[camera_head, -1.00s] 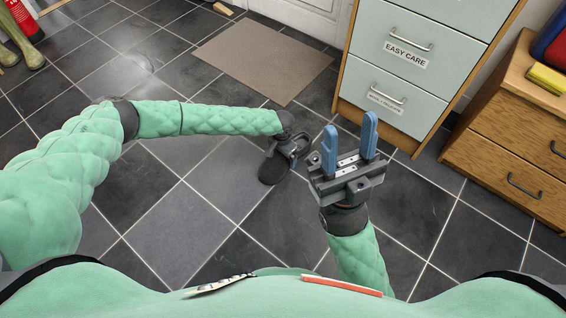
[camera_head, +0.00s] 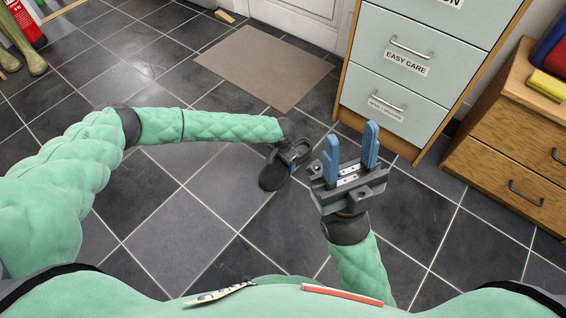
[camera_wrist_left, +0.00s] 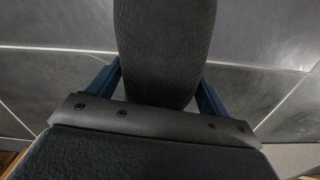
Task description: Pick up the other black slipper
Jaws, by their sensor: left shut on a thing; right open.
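A black slipper (camera_head: 273,174) shows in the head view below and to the left of my left gripper (camera_head: 292,160). In the left wrist view the slipper (camera_wrist_left: 165,45) runs between the two blue fingers of my left gripper (camera_wrist_left: 160,85), with its textured dark surface towards the camera. My left gripper is shut on the slipper. Part of the slipper is hidden by the gripper. Whether it touches the floor cannot be told. My right gripper (camera_head: 351,152) is open and empty, its blue fingers pointing up, just to the right of the left one.
A brown doormat (camera_head: 265,67) lies on the dark tiled floor. A drawer cabinet (camera_head: 400,70) stands behind my right gripper, and a wooden chest (camera_head: 515,150) stands at the right. Green wellies (camera_head: 25,45) and a fire extinguisher (camera_head: 22,22) are at the far left. The tiles at centre left are clear.

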